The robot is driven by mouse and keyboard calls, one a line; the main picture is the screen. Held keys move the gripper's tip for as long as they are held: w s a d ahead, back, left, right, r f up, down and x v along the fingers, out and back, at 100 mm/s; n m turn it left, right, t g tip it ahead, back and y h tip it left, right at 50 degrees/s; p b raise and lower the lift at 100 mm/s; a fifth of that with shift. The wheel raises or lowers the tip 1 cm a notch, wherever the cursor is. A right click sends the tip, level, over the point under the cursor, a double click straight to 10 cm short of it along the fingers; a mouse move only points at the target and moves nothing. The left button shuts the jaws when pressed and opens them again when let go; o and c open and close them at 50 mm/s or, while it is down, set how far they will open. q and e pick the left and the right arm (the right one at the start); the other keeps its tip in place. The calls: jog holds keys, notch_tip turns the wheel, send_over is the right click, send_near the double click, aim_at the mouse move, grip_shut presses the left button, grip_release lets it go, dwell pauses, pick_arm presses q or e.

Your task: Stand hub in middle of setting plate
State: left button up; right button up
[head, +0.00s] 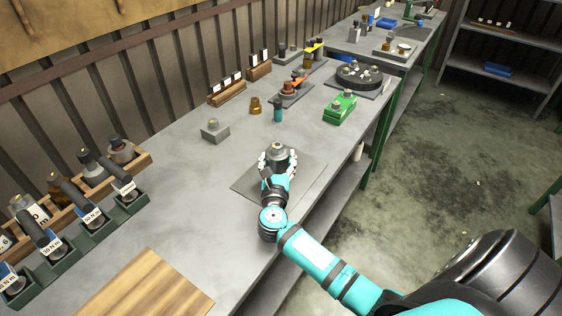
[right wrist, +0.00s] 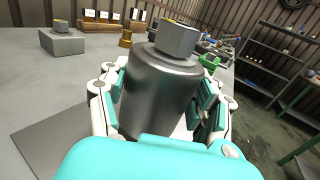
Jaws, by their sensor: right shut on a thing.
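The hub (head: 279,155) is a dark grey metal cylinder with a narrower light grey top. My right gripper (head: 277,163) is shut around its sides. In the right wrist view the hub (right wrist: 160,90) stands between the two fingers, leaning slightly in the picture. The setting plate (head: 308,177) is a flat dark grey square on the bench, under the hub and gripper. It also shows in the right wrist view (right wrist: 48,140) at lower left. The hub's bottom is hidden, so I cannot tell whether it touches the plate. My left gripper is out of view.
A grey block (head: 214,131) stands left of the plate, with a brass part (head: 255,106) and a teal-handled tool (head: 278,110) behind. A green block (head: 340,108) is at the right edge. Torque tools in green holders (head: 93,218) stand at left. Bench around the plate is clear.

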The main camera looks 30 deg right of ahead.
jog(key=shift+w+d, duration=0.95)
jog(key=shift+d, duration=0.25)
jog(key=shift+f, duration=1.75)
jog(key=o, duration=1.2)
jog(key=shift+s+f, duration=0.1)
jog(key=shift+f, duration=0.2)
jog(key=o, duration=0.5)
jog(key=shift+a, duration=0.1)
jog(key=shift+o, duration=0.2)
